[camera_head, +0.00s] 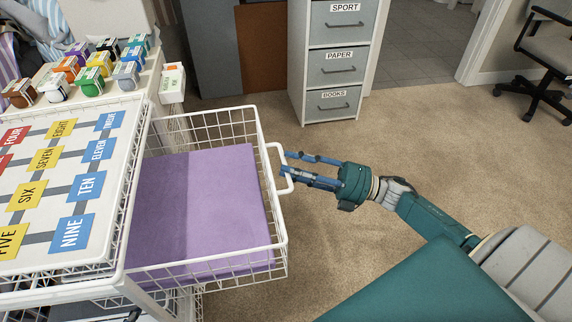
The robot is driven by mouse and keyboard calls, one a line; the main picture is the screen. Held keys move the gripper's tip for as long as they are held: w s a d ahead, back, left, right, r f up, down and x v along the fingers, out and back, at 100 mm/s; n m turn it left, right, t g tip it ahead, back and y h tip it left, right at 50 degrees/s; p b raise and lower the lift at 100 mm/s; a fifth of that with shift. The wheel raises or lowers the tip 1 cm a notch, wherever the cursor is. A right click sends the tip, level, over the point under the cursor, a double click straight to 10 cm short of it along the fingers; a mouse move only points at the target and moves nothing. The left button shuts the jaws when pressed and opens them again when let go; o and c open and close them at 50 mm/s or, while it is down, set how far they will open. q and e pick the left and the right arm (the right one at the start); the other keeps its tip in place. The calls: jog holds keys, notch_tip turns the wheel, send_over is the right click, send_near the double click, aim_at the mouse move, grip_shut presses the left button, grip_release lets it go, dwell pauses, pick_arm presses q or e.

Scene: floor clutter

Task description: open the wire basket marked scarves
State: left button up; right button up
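A white wire basket (282,258) stands pulled out from the white wire-sided unit at the left. A folded purple cloth (230,205) lies inside it. No scarves label is visible on the basket from here. Its white loop handle (289,186) sticks out from the front, to the right. My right gripper (286,162) is at this handle, coming from the right. Its two blue fingers are spread apart, with the tips over or beside the handle bar; I cannot tell whether they touch it. My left gripper is out of view.
The unit's top (25,225) carries coloured number cards. Several small coloured boxes (95,80) stand behind it. A drawer cabinet (335,65) marked SPORT, PAPER and BOOKS stands at the back. An office chair (545,60) is at the far right. Carpet between is clear.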

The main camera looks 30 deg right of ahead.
jog(key=v, duration=1)
jog(key=shift+f, duration=0.1)
